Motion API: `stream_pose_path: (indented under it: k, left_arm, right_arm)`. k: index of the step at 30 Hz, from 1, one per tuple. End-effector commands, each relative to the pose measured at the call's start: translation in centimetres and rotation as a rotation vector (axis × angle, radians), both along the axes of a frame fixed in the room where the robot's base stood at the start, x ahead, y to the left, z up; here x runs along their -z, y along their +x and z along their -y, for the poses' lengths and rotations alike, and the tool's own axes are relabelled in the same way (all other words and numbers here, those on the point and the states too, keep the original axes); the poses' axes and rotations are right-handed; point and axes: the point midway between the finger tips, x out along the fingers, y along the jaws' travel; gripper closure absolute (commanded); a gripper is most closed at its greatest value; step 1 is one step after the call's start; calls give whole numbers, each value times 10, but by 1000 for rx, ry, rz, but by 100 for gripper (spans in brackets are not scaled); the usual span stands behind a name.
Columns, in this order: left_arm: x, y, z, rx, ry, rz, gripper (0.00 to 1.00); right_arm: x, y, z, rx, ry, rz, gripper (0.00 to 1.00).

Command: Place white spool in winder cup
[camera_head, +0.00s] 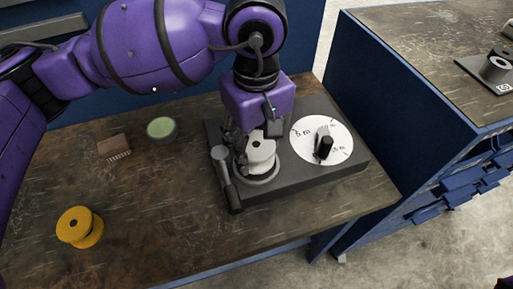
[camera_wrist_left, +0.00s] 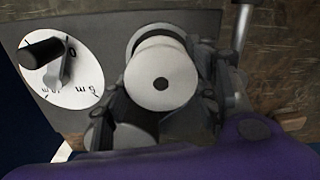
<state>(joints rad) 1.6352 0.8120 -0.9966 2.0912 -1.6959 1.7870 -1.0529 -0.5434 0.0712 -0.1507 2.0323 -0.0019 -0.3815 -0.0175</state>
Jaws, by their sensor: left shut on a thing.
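The white spool (camera_head: 261,152) is held at the winder cup (camera_head: 262,179), whose grey ring shows around and below it. I cannot tell whether it rests on the cup's floor. My left gripper (camera_head: 256,150) is shut on the spool from above. In the left wrist view the white spool (camera_wrist_left: 162,78) shows its round end with a dark centre hole, between the dark fingers of my left gripper (camera_wrist_left: 160,105). Part of the cup rim (camera_wrist_left: 150,30) shows behind it.
The winder's dark base (camera_head: 300,175) carries a white dial (camera_head: 322,141) with a black knob and a crank lever (camera_head: 225,170) left of the cup. The front middle table is clear.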

Motion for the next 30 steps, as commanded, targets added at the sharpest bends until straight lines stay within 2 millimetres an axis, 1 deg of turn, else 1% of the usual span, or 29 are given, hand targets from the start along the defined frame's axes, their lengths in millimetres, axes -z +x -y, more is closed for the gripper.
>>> stream_pose_path:
  k: [1, 3, 5, 12, 16, 17, 18, 26, 30]
  left_arm:
    - [8, -1, 0, -1, 2, -5, 73]
    - [18, -1, 0, -1, 2, -3, 73]
    - [23, -1, 0, 0, 1, -3, 73]
    - [24, 0, 0, 0, 0, -1, 73]
    - [29, 0, 0, 0, 0, -2, 73]
    - [27, 0, 0, 0, 0, -1, 42]
    - [27, 0, 0, 0, 0, -1, 38]
    - [26, 0, 0, 0, 0, -1, 38]
    - [20, 0, 0, 0, 0, 1, 38]
  right_arm:
    - [-1, 0, 0, 0, 0, 1, 60]
    - [-1, 0, 0, 0, 0, 1, 60]
    - [-1, 0, 0, 0, 0, 1, 60]
    - [0, 0, 0, 1, -1, 0, 60]
    - [5, -3, 1, -1, -1, -6, 60]
    - [4, -2, 1, 0, -2, -5, 60]
    - [3, -2, 1, 0, -2, -5, 60]
    - [3, -2, 1, -1, -2, -4, 60]
    - [-3, 1, 1, 0, -2, 3, 60]
